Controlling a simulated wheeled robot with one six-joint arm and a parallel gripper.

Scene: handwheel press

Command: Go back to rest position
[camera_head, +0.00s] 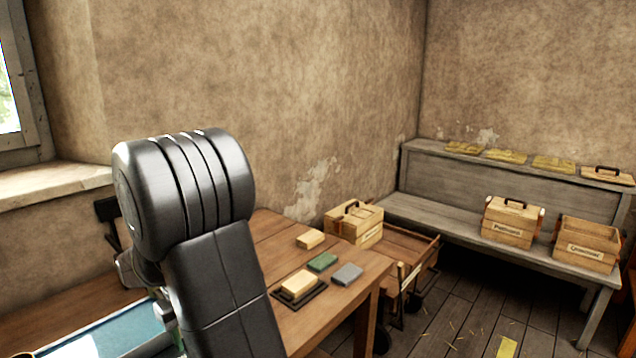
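My arm, a thick black elbow and link, fills the left middle of the head view. It stands in front of the wooden table (330,322). My gripper cannot be made out; the arm hides that area. Some grey and black metal parts (132,268) show just left of the arm, and I cannot tell whether they belong to the arm or to a press. On the table right of the arm lie a tan block (310,239), a green block (322,261), a grey block (347,274), and another tan block (299,283) on a dark tray (316,293).
A wooden cart (410,246) with a lidded box (354,224) stands beyond the table. A grey bench (450,222) along the back wall holds a closed box (512,222) and an open crate (586,244). A blue-topped item (95,325) lies at lower left. Straw litters the floor (470,315).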

